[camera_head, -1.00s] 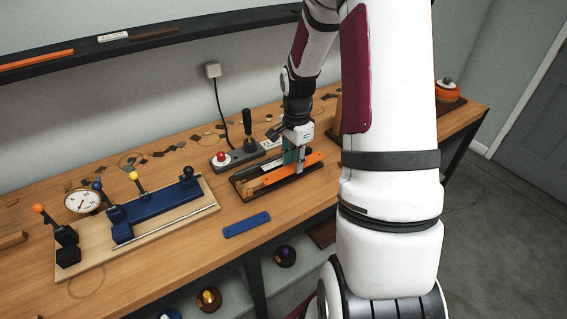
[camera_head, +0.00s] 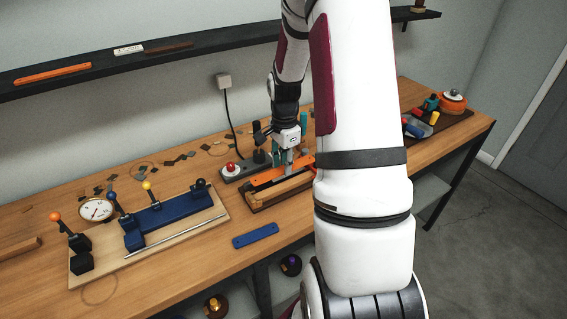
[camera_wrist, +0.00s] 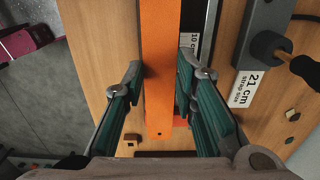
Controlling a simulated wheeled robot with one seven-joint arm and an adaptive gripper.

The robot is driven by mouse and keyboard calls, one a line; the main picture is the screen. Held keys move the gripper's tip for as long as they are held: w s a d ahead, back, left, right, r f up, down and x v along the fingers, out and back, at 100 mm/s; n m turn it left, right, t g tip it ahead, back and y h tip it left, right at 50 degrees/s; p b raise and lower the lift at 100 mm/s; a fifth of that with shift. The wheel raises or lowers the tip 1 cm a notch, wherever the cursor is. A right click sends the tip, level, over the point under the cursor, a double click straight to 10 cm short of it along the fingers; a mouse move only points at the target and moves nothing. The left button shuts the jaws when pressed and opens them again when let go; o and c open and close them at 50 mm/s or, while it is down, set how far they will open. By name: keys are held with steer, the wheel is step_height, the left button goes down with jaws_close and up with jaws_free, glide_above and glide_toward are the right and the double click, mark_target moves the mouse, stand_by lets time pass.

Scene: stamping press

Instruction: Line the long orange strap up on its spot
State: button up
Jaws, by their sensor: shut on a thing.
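The long orange strap (camera_head: 268,177) is in my gripper (camera_head: 287,161), over the back part of a wooden strap fixture (camera_head: 292,190) on the bench. In the wrist view the strap (camera_wrist: 160,40) runs lengthwise between my teal-padded fingers (camera_wrist: 161,78), which are shut on it. A label reading "21 cm strap size" (camera_wrist: 243,88) is to its right, and a partly covered "10 c…" label (camera_wrist: 194,42) is close beside it. I cannot tell whether the strap touches the fixture.
A blue strap (camera_head: 255,236) lies in front of the fixture. A blue clamp jig (camera_head: 165,215) stands left. A control box with a red button (camera_head: 232,168) is behind. Another orange strap (camera_head: 52,74) is on the shelf. Coloured parts (camera_head: 433,118) sit far right.

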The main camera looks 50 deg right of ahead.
mark_target(284, 185)
steer(key=shift+f, duration=0.1)
steer(key=shift+f+b, duration=0.65)
steer(key=shift+f, duration=1)
steer(key=shift+f+b, duration=0.55)
steer(key=shift+f, duration=0.7)
steer(key=o, duration=1.1)
steer(key=shift+c, duration=0.2)
steer(key=shift+c, duration=0.8)
